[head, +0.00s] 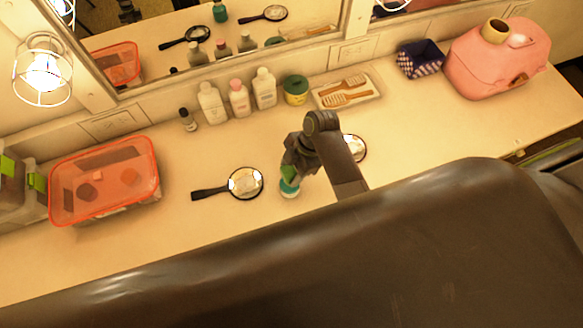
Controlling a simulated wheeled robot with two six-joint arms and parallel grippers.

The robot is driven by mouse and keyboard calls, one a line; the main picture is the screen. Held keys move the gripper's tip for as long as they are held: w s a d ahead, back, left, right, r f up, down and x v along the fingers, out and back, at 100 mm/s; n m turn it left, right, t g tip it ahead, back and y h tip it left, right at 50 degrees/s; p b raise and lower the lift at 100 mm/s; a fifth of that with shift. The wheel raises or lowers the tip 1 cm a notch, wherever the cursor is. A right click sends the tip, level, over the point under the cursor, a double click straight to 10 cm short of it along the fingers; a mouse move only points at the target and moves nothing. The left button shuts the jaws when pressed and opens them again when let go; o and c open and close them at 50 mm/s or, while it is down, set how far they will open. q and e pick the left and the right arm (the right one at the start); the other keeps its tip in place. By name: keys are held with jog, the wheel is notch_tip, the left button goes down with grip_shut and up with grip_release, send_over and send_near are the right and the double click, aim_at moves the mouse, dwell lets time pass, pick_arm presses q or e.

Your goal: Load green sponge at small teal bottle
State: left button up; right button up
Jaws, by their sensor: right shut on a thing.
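My right gripper (291,170) points down over the middle of the counter. It is shut on a small green thing (289,174), which looks like the green sponge and is mostly hidden by the fingers. Directly below it is a small teal thing (289,190) with a pale lower part, seen from above, which looks like the small teal bottle. I cannot tell whether the two touch. My left gripper is out of view.
A black hand mirror (245,183) lies left of the gripper; another (355,147) is partly behind my arm. White bottles (238,99), a green-lidded jar (295,90) and a brush tray (347,91) line the back. A red-rimmed bin (105,180) stands left. A dark chair back (300,265) fills the foreground.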

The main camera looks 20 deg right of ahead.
aim_at(292, 171)
jog(key=shift+f, duration=0.45)
dwell(0.5)
jog(key=shift+s+f, duration=0.1)
dwell(1.4)
jog(key=shift+r, duration=3.6)
